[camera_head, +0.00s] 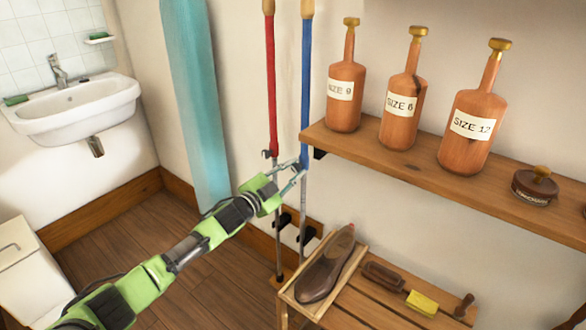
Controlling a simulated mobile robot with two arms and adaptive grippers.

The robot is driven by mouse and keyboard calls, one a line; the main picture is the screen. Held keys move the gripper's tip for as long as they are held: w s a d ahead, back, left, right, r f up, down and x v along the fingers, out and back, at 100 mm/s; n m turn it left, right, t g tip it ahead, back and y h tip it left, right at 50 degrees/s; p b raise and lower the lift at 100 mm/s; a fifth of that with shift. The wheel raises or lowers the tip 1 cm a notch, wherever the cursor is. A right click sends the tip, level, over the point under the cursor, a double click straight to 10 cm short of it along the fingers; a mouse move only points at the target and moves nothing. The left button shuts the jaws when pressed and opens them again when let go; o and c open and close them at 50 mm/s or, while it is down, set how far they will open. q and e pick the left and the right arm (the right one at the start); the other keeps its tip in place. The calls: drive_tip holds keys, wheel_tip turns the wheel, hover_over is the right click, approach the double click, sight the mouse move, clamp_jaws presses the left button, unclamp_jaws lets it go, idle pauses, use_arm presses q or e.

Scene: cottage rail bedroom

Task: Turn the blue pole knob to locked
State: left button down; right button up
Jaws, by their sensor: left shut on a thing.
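The blue pole (306,85) stands upright against the wall, with a wooden top end and a grey metal lower shaft. Its knob is at the lower end of the blue part, largely hidden by my gripper. My left gripper (299,170) reaches in from the lower left and is shut at that junction, on the blue pole knob. The red pole (270,80) stands just left of it, with a small dark knob (267,153) at the end of its red part. The knob's locked or unlocked mark is too small to read. My right gripper is not in view.
A wooden shelf (420,172) with several labelled brown bottle-shaped forms juts out close right of the blue pole. Below it, a slatted bench (362,309) holds a brown shoe (326,267) in a tray, brushes and a yellow block. A sink (75,108) is at the left.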

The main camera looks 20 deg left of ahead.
use_arm(q)
drive_tip(key=m, duration=0.3)
drive_tip(key=shift+m, duration=0.9)
drive_tip(key=shift+d+f+m, duration=0.1)
drive_tip(key=shift+m, duration=1.8)
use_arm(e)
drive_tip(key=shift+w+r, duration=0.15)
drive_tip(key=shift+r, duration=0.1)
use_arm(q)
drive_tip(key=shift+m, duration=0.4)
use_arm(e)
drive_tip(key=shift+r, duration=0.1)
